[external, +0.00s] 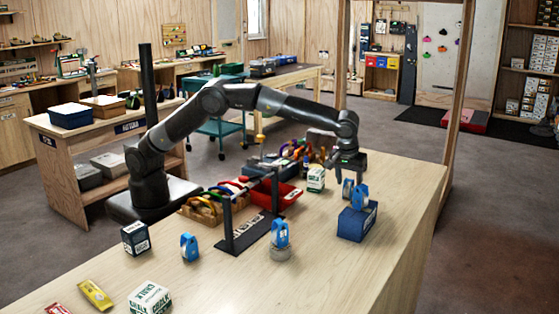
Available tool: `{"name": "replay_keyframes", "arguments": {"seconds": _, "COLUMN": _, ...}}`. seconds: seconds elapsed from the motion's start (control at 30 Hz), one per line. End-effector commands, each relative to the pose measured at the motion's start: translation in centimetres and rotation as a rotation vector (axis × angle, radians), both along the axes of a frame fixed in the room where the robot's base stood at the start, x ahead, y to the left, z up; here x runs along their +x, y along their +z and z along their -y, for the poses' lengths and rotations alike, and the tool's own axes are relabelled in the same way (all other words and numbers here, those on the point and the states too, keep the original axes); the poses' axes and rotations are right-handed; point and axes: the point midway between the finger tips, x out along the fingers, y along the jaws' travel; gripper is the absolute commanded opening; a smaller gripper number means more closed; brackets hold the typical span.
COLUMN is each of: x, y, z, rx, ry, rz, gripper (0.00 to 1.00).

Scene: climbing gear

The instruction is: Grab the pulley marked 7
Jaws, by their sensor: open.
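Several blue pulleys are in view, and I cannot read a 7 on any of them. One pulley (361,198) sits on top of a blue box (357,223). Another pulley (347,189) shows just behind it to the left; I cannot tell what it rests on. A third pulley (280,236) stands on a round grey base, and one more pulley (189,247) stands on the table at left. My gripper (350,178) points down, open, close above the two right-hand pulleys. The fingertips are small and dark, and I cannot tell whether they touch either pulley.
The wooden table (408,215) has free room at right and front. A black rack (250,232), a red bin (288,196), a wooden tray of coloured gear (203,214) and white chalk boxes (150,298) stand left of my gripper. A wooden post (457,85) rises behind.

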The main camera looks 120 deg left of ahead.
Motion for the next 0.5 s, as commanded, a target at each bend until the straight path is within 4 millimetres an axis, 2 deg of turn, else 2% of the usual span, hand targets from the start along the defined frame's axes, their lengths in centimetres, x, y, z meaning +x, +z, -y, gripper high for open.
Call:
{"name": "replay_keyframes", "arguments": {"seconds": 0.1, "x": -0.1, "y": -1.9, "z": -0.5, "rx": -0.001, "ry": 0.001, "rz": -0.002, "gripper": 0.54}}
{"name": "replay_keyframes", "arguments": {"seconds": 0.2, "x": -0.1, "y": -2.6, "z": -0.7, "rx": -0.001, "ry": 0.001, "rz": -0.002, "gripper": 0.54}}
{"name": "replay_keyframes", "arguments": {"seconds": 0.47, "x": 0.0, "y": -2.8, "z": -0.7, "rx": 0.0, "ry": 0.0, "rz": 0.0, "gripper": 0.54}}
{"name": "replay_keyframes", "arguments": {"seconds": 0.5, "x": 0.0, "y": -2.8, "z": -0.7, "rx": 0.0, "ry": 0.0, "rz": 0.0, "gripper": 0.5}}
